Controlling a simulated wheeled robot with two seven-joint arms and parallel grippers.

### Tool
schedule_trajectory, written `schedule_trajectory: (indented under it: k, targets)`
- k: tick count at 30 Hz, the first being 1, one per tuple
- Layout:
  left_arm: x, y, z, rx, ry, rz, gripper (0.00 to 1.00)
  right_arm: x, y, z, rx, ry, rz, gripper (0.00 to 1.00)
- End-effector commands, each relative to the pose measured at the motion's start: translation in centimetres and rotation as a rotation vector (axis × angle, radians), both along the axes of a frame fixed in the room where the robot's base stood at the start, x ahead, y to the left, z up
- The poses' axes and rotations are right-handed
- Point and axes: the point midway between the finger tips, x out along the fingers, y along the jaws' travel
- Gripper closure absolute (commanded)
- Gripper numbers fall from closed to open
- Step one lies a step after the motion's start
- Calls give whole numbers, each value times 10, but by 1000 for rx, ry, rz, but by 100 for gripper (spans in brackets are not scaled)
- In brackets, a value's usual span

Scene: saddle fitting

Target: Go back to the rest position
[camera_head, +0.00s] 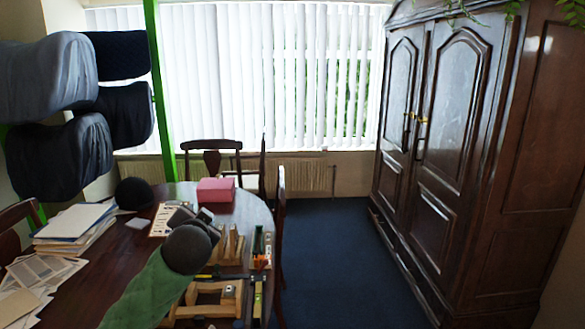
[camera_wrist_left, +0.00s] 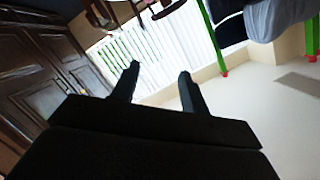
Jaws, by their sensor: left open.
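My left gripper (camera_wrist_left: 158,78) shows in the left wrist view. Its two black fingers stand apart, with nothing between them. Beyond them the wrist view shows the window blinds, the dark wardrobe to the left and a green rack at upper right. The fingers touch nothing that I can see. My right gripper is in neither view.
A dark table (camera_head: 98,285) holds papers (camera_head: 75,221), a pink box (camera_head: 216,190), wooden pieces and tools. A green tapered shape with a dark round end (camera_head: 187,250) crosses its front. Padded rolls (camera_head: 60,155) hang at left. The wardrobe (camera_head: 450,150) stands right; blue floor (camera_head: 345,250) is clear.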

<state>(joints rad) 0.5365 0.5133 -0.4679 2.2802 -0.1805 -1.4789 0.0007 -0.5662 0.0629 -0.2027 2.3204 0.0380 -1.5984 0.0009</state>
Motion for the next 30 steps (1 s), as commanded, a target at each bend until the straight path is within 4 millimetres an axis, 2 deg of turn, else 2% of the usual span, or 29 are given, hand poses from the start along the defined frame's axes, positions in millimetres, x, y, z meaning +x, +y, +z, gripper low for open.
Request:
schedule_trajectory:
  k: [1, 3, 9, 18, 30]
  targets:
    - [-10, -5, -25, -34, 57, -7, 55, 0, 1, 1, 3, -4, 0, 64]
    - [-24, -11, -55, -78, 131, -13, 55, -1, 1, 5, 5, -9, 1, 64]
    - [-66, -29, -130, -192, 306, -40, 55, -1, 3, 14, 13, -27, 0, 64]
    - [-130, -52, -221, -350, 485, -73, 55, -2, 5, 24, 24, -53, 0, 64]
    - [-224, -64, -332, -511, 693, -15, 55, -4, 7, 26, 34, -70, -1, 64]
